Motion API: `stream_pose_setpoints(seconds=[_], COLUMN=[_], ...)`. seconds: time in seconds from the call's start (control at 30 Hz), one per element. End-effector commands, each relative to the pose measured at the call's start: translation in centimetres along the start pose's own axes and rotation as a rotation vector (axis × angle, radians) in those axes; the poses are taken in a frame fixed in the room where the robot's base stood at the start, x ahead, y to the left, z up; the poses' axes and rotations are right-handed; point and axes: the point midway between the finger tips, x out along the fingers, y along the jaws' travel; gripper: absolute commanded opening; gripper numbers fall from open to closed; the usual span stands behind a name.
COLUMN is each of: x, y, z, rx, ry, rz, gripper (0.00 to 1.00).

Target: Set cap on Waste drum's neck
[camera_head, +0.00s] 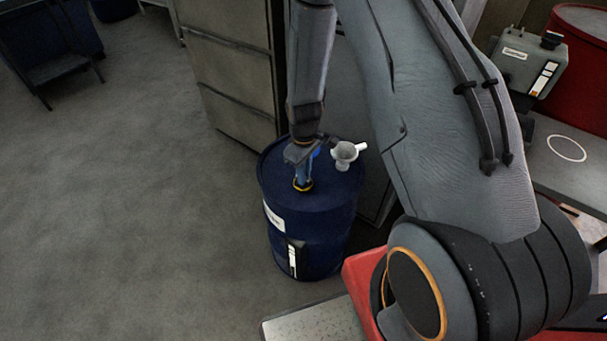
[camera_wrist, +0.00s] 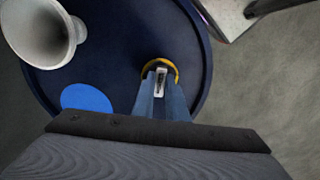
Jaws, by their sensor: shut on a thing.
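The waste drum (camera_head: 285,232) is a dark blue barrel standing upright on the floor. Its round top also shows in the wrist view (camera_wrist: 110,50). My gripper (camera_head: 303,178) points down over the drum's top. In the wrist view my gripper (camera_wrist: 161,92) is shut on what looks like the cap, a yellow-rimmed round piece (camera_wrist: 160,66) with a pale part between the fingers. The yellow rim sits at the drum top's level near its front edge. The neck is hidden under it, and I cannot tell whether cap and neck touch.
A bright blue disc (camera_wrist: 87,98) lies on the drum top. A grey drawer cabinet (camera_head: 232,75) stands close behind. A metal step plate (camera_head: 315,325) is at the front.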

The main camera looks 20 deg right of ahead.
Motion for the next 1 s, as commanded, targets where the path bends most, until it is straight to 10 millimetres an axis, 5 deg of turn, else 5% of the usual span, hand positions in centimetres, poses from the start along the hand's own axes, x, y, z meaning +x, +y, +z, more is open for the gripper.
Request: stream_pose_setpoints(seconds=[0.2,0.23,0.33,0.7,1.0], x=[0.0,0.0,0.0,-0.4,-4.0], y=[0.0,0.0,0.0,0.1,0.1], z=[0.0,0.0,0.0,-0.1,-0.1], rx=[0.000,0.000,0.000,0.000,0.000], ry=[0.000,0.000,0.000,0.001,0.003], rz=[0.000,0.000,0.000,0.001,0.002], gripper=[0.00,0.17,0.34,0.34,0.34])
